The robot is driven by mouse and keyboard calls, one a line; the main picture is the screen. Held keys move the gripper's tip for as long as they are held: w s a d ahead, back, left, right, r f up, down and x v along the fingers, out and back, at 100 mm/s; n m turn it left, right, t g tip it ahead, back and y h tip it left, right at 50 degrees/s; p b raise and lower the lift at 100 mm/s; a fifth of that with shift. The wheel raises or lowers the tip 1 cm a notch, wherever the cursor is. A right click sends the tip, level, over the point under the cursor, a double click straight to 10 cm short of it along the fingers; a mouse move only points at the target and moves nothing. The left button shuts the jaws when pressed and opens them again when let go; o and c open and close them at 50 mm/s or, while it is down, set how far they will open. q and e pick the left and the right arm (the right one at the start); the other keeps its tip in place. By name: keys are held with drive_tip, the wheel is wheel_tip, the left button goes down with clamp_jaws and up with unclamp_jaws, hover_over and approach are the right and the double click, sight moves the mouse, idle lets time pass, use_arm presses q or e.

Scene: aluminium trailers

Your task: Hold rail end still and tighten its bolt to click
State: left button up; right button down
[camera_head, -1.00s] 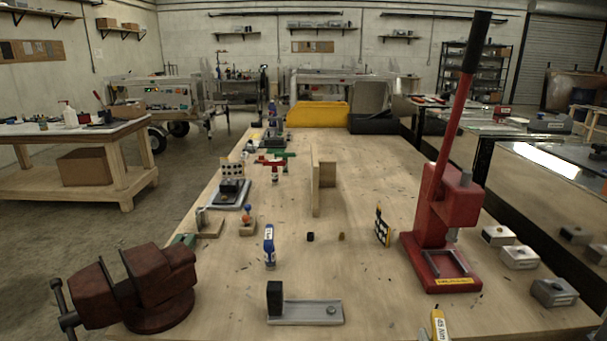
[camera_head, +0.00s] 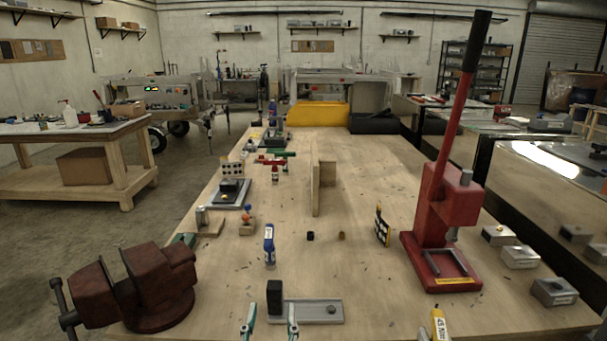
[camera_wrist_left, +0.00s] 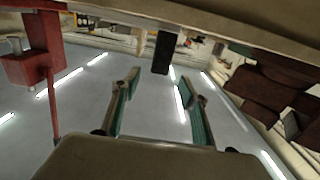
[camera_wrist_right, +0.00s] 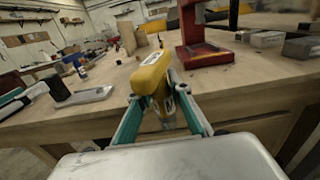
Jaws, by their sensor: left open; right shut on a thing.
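The rail (camera_head: 305,313) is a grey bar lying flat near the bench's front edge. A black block (camera_head: 274,297) stands at its left end and a bolt (camera_head: 332,310) sits near its right end. My left gripper (camera_head: 270,322) is open, its teal fingers pointing at the block from the front, apart from each other. In the left wrist view the block (camera_wrist_left: 162,52) shows beyond and between the fingertips (camera_wrist_left: 165,84). My right gripper (camera_wrist_right: 162,92) is shut on a yellow tool (camera_wrist_right: 151,76); its labelled top also shows in the head view (camera_head: 439,325). The tool's lower end is partly hidden.
A dark red vise (camera_head: 150,290) stands left of the rail, a red lever press (camera_head: 440,225) to the right. A blue bottle (camera_head: 269,245) stands behind the rail. Labelled metal blocks (camera_head: 521,257) line the right edge. The bench between rail and press is clear.

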sight(274, 295)
use_arm(q)
drive_tip(key=shift+w, duration=4.05)
clamp_jaws()
